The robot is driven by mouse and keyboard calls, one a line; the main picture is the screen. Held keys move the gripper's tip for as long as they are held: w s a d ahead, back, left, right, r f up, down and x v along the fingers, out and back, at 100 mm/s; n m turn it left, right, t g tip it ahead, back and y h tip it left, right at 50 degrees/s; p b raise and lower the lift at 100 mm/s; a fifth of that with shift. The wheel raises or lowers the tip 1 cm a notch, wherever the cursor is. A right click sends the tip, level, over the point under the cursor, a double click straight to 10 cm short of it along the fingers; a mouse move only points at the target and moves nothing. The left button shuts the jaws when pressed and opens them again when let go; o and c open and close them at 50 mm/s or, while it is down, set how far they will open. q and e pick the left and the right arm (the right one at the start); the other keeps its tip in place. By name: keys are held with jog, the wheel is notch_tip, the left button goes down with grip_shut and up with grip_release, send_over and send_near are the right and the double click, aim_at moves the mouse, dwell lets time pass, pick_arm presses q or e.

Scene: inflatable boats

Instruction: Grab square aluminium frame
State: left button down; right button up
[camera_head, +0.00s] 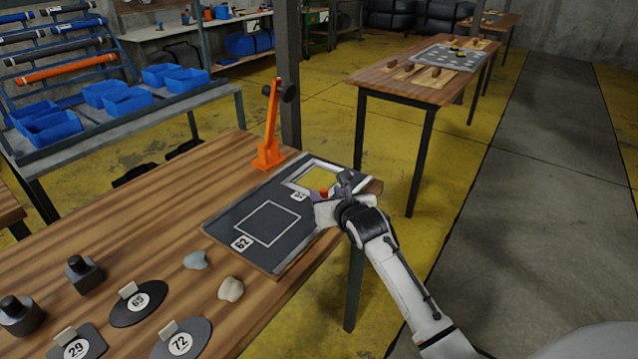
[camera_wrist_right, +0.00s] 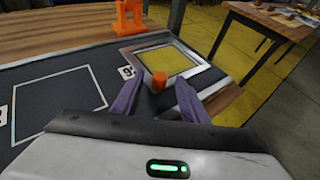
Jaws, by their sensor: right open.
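The square aluminium frame (camera_head: 298,172) lies at the far right end of the dark board on the wooden table, with a yellow area inside it. It also shows in the right wrist view (camera_wrist_right: 150,42), with an orange knob (camera_wrist_right: 159,78) at its near side. My right gripper (camera_head: 325,197) is over the near side of the frame. In the wrist view its two fingers (camera_wrist_right: 158,93) are apart, one on each side of the knob. I cannot tell whether they touch it. The arm hides part of the frame's near right edge. My left gripper is not in view.
The dark board (camera_head: 225,222) has a white outlined square and the label 62. An orange stand (camera_head: 269,145) rises behind it. Several dark plates, weights and two stones (camera_head: 231,289) lie at the near left. The floor right of the table is clear.

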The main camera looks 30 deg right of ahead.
jog(key=shift+w+d+f, duration=0.1)
jog(key=shift+w+f, duration=0.1)
jog(key=shift+w, duration=0.25)
jog(key=shift+r, duration=0.1)
grip_shut()
